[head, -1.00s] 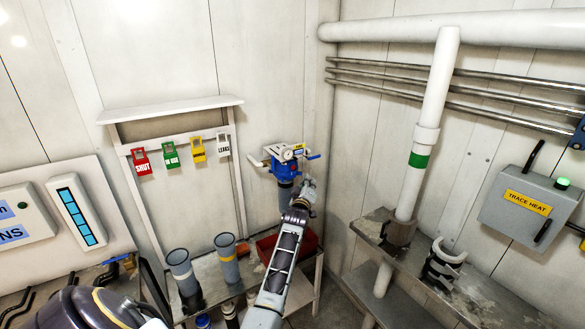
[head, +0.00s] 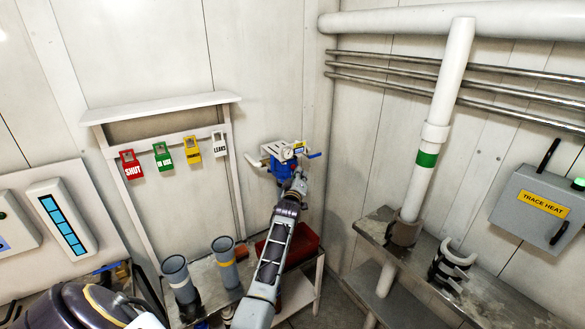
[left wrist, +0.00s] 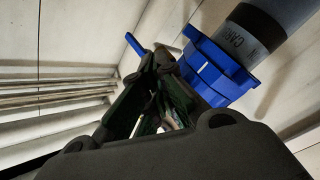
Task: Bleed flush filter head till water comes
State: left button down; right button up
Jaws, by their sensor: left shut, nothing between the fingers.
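The blue flush filter head (head: 283,168) is mounted near the wall corner, with a white gauge block on top and a blue lever (head: 314,155) at its right. In the left wrist view, the blue head (left wrist: 222,72) shows at upper right with a grey filter housing partly lettered "CAR", and the blue lever (left wrist: 134,44) shows beyond the fingers. My left gripper (head: 299,175) is shut and empty, just in front of and below the head's right side. Its fingers (left wrist: 163,62) show close beside the blue head; contact cannot be told. My right gripper is not in view.
Two grey cylinders (head: 224,262) stand on the bench left of my left arm. A red tray (head: 304,243) lies right of it. Coloured tags, including the red SHUT tag (head: 130,164), hang on a rack behind. A white pipe (head: 440,110) and trace heat box (head: 543,208) are at right.

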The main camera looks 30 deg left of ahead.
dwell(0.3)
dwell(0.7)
pick_arm(q)
jog(key=shift+w+a, duration=0.15)
jog(key=shift+a, duration=0.2)
dwell(0.5)
jog(key=shift+a, duration=0.2)
dwell(0.6)
jog(key=shift+w+a, duration=0.15)
jog(key=shift+a, duration=0.1)
dwell(0.8)
dwell(0.7)
jog(key=shift+d, duration=0.2)
jog(key=shift+s+d+p, duration=0.35)
jog(key=shift+d, duration=0.25)
